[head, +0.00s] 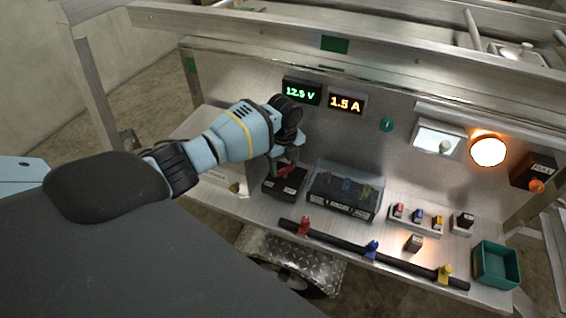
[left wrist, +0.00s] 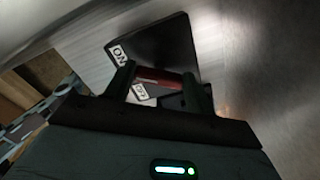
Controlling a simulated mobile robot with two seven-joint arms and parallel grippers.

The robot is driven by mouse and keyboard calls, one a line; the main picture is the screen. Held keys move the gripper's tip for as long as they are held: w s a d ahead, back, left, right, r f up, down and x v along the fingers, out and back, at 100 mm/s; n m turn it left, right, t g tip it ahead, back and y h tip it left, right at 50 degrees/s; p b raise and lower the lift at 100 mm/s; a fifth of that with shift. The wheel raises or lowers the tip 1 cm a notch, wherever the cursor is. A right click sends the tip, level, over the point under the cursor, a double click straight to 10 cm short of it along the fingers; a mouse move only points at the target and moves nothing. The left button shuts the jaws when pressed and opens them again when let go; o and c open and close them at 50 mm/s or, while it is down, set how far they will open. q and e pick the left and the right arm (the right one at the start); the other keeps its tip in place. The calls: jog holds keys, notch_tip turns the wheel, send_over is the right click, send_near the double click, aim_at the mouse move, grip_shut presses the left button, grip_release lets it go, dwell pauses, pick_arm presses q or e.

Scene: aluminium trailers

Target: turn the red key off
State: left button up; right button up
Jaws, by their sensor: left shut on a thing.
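The red key (head: 286,170) sits in a black switch box (head: 284,188) on the shelf, left of the clear-lidded box. In the left wrist view the red key (left wrist: 158,77) lies crosswise between the fingers. An "ON" label and a second white label, partly hidden, show on the black box (left wrist: 165,45) around it. My left gripper (head: 285,160) reaches down over the box and is shut on the red key; its fingers (left wrist: 160,88) stand on either side of the key. My right gripper is not in view.
Right of the switch box stands a clear-lidded box (head: 344,190) with coloured parts. A black bar (head: 340,247) with coloured clips runs along the front. A green tray (head: 497,264) is at the right. Two displays (head: 302,91) read 12.5 V and 1.5 A; an orange lamp (head: 487,151) glows.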

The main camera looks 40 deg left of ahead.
pick_arm(q)
jog(key=n+p, duration=0.1)
jog(key=n, duration=0.1)
jog(key=shift+r+n, duration=0.2)
jog(key=shift+n, duration=0.2)
jog(key=n+p, duration=0.1)
jog(key=n, duration=0.1)
jog(key=shift+s+n, duration=0.1)
jog(key=shift+n, duration=0.3)
jog(key=n+p, duration=0.1)
jog(key=n, duration=0.2)
jog(key=shift+s+n, duration=0.1)
jog(key=shift+n, duration=0.2)
jog(key=n+p, duration=0.1)
jog(key=n, duration=0.2)
jog(key=shift+d+f, duration=0.1)
jog(key=shift+s+f+n, duration=0.1)
jog(key=shift+s+n, duration=0.05)
jog(key=shift+n, duration=1.55)
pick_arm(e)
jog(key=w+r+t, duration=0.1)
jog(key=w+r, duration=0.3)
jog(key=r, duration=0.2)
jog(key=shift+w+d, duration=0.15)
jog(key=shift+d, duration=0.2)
pick_arm(q)
jog(key=o, duration=1)
